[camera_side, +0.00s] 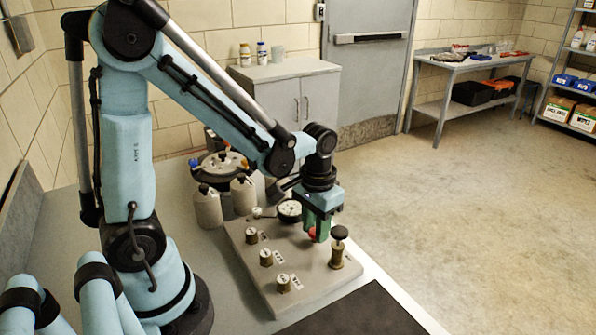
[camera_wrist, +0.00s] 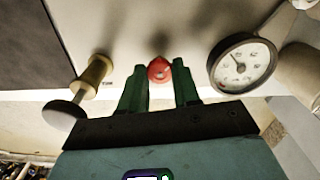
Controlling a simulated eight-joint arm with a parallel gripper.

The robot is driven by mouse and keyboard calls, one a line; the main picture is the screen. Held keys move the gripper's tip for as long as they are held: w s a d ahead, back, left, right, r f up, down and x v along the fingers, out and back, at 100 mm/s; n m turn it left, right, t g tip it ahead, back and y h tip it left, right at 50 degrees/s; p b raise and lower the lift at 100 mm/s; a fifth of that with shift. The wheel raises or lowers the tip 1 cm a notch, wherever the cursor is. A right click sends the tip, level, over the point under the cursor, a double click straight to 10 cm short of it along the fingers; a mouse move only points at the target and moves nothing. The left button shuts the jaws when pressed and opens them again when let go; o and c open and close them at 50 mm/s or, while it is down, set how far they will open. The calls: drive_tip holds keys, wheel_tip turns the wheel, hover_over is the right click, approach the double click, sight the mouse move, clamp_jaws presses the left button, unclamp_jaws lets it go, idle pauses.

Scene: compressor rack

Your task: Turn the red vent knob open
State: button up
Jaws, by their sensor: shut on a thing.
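The red vent knob (camera_side: 312,234) sits on the beige panel (camera_side: 318,286) in the side view, partly hidden by my gripper (camera_side: 317,232). In the wrist view the red knob (camera_wrist: 159,70) shows between the tips of my gripper's two green fingers (camera_wrist: 160,80). My gripper points down at the panel and its fingers are shut on the red knob. The contact faces of the fingers are hard to see.
A brass post with a black cap (camera_side: 338,247) stands close right of my gripper. A round dial gauge (camera_side: 289,210) is close on the left. Several brass fittings (camera_side: 266,257) line the panel's left. Bottles (camera_side: 208,207) stand behind. The panel's front right is clear.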

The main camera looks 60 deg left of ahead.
drive_tip(key=n, duration=0.4)
drive_tip(key=shift+n, duration=0.3)
drive_tip(key=n, duration=0.4)
drive_tip(key=shift+n, duration=0.4)
drive_tip(key=o, duration=1.1)
drive_tip(key=shift+c, duration=0.2)
wheel_tip(320, 180, up, 12)
idle(0.3)
